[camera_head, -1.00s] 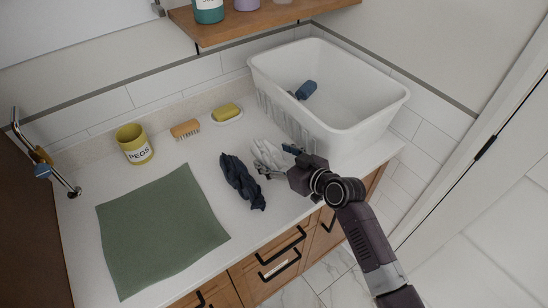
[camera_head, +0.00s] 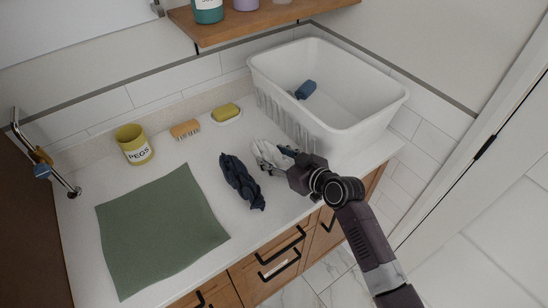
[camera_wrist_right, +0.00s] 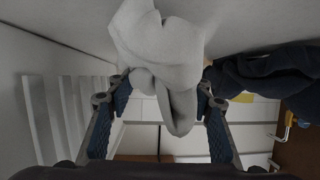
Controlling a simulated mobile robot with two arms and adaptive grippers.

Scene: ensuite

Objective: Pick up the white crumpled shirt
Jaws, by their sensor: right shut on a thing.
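The white crumpled shirt (camera_head: 266,154) is at the counter between the dark crumpled cloth and the white basket. My right gripper (camera_head: 283,158) is shut on the shirt, reaching in from the lower right. In the right wrist view the shirt (camera_wrist_right: 165,50) is bunched between the blue-padded fingers of the gripper (camera_wrist_right: 165,100), with a fold hanging down between them. Whether the shirt is clear of the counter is hard to tell. My left gripper is not in view.
A dark navy crumpled cloth (camera_head: 241,182) lies just left of the shirt. The white basket (camera_head: 345,135) with a blue item (camera_head: 306,89) inside stands behind right. A green cloth (camera_head: 160,230), yellow pegs pot (camera_head: 134,145), brush (camera_head: 185,129) and soap (camera_head: 226,112) are left.

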